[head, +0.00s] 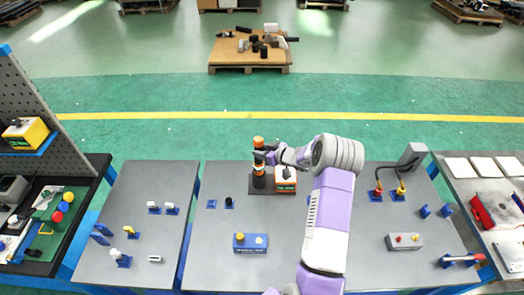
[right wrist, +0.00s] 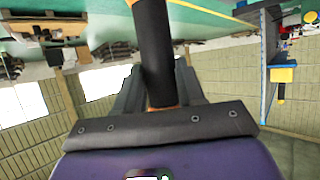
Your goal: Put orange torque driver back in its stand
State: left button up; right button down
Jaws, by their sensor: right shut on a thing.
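The torque driver (head: 258,143) is upright, with an orange top and dark bands, at the back middle of the bench. My right gripper (head: 263,156) is shut on it, coming from the right. In the right wrist view a black shaft with a bit of orange, the driver (right wrist: 155,50), stands between the fingers (right wrist: 160,90). Directly below it is a black stand (head: 259,182) on a dark base plate. I cannot tell whether the driver's lower end touches the stand or is inside it. My left gripper is not in view.
A blue box (head: 250,243) with a yellow button is nearer on the grey bench (head: 215,265). The bench's middle front is mostly clear.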

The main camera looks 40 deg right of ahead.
aim_at(262, 164)
jog(key=shift+w+f+b, duration=0.1)
jog(key=shift+f+b, duration=0.9)
jog(key=shift+f, duration=0.4)
jog(key=c, duration=0.6)
grip_release()
jog(key=shift+f, duration=0.2)
jog(key=p+v, duration=0.2)
jog(key=v, duration=0.3)
jog(key=shift+r, duration=0.15)
jog(key=v, duration=0.8)
